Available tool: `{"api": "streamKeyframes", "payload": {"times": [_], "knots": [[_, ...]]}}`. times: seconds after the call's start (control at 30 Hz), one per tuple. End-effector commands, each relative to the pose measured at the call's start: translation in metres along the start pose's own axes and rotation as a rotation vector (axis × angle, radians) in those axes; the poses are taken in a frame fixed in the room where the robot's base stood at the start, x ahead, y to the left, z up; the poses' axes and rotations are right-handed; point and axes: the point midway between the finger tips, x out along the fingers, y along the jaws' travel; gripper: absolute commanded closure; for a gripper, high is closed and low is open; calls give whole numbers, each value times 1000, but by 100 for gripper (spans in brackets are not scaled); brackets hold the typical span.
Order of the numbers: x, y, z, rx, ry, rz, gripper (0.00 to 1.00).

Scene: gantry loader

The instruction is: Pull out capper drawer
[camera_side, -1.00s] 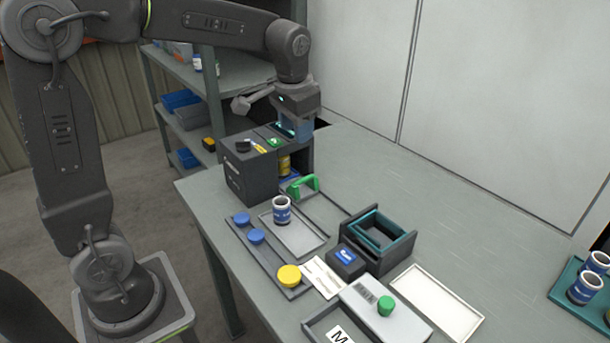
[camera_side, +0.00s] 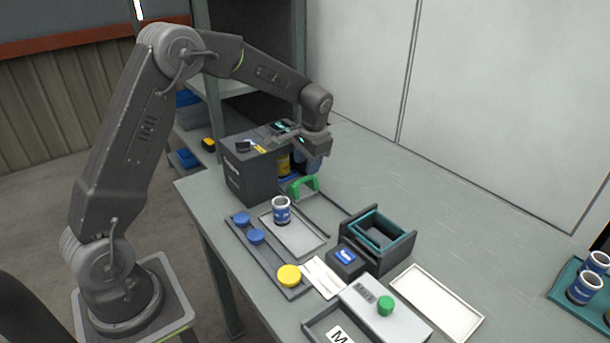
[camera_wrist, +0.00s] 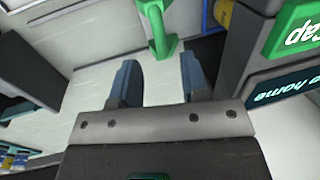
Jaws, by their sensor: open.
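The capper (camera_side: 250,172) is a dark grey machine at the back left of the table. Its drawer has a green arched handle (camera_side: 303,186) at the front, low over the table. A jar with a yellow band (camera_side: 284,164) stands inside the capper's opening. My gripper (camera_side: 308,164) is beside the capper's opening, above and behind the handle in the side view. In the wrist view the handle (camera_wrist: 160,35) shows beyond my two open fingers (camera_wrist: 160,82), apart from them. Nothing is between the fingers. The drawer's inner part is hidden by the capper and my gripper.
A tray with a blue-and-white jar (camera_side: 282,212) stands in front of the capper, beside a rack of blue and yellow caps (camera_side: 262,262). A dark box with a teal rim (camera_side: 378,250) stands to the right. The table's back right is clear.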

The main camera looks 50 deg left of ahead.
Motion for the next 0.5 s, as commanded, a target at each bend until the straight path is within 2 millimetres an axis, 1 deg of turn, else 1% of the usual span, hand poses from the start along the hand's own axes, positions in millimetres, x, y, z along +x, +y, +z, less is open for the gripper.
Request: {"api": "streamKeyframes", "payload": {"times": [0.03, 0.1, 0.2, 0.33, 0.5], "knots": [[11, 0, 1, 0, -5, 1, 59], [23, 0, 1, 0, -5, 1, 59], [36, 0, 0, -1, -3, 0, 59], [46, 0, 0, -1, -1, 0, 59], [50, 0, 0, -1, 0, 0, 59]]}}
